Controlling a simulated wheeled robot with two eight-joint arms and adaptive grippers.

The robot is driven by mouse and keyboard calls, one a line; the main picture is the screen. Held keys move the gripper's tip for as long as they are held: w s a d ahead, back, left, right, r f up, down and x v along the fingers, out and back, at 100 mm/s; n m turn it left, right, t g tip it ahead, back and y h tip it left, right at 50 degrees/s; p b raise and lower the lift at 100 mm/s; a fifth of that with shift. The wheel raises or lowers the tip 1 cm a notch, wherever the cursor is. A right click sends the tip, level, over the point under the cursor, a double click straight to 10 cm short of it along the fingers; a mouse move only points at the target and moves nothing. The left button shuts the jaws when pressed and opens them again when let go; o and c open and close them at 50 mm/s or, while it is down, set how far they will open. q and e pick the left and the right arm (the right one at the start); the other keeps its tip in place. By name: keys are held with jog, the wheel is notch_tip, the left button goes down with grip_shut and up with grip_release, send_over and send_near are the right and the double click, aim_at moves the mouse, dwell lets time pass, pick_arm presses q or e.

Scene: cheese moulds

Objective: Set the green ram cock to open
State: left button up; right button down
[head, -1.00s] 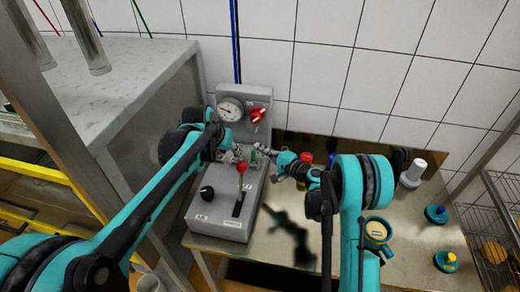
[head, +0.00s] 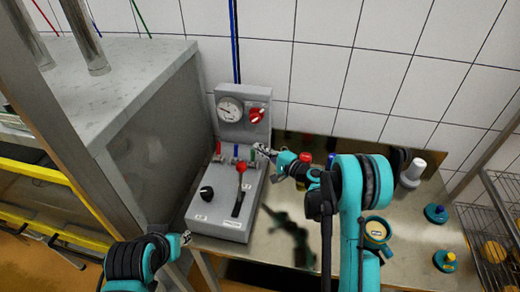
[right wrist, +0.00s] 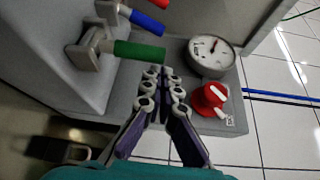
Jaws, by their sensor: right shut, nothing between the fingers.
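The green ram cock (head: 253,155) is on the grey control box, right of the blue and red cocks. In the right wrist view its green handle (right wrist: 140,51) sticks out from a metal valve body. My right gripper (head: 262,149) is shut and empty, right beside the green cock. In the right wrist view its closed fingertips (right wrist: 164,72) lie close to the free end of the green handle; I cannot tell whether they touch. My left gripper (head: 185,238) is low at the box's front left corner, away from the cocks; its fingers are too small to read.
The control box (head: 222,218) also carries a red-knobbed lever (head: 241,169), a black knob (head: 207,193), a gauge (head: 230,109) and a red knob (head: 257,115). A blue cock (head: 236,151) and a red cock (head: 218,148) stand left of the green one. A white-topped object (head: 413,172) stands right.

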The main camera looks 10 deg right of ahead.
jog(key=shift+f, duration=0.1)
pick_arm(q)
jog(key=shift+s+a+f+b, duration=0.1)
jog(key=shift+s+f+b, duration=0.15)
jog(key=shift+f+b, duration=0.35)
pick_arm(e)
jog(key=shift+s+a+n, duration=0.1)
jog(key=shift+s+n, duration=0.15)
jog(key=shift+n, duration=0.05)
pick_arm(q)
jog(key=shift+s+f, duration=0.1)
jog(key=shift+f, duration=0.3)
pick_arm(e)
jog(key=shift+s, duration=0.1)
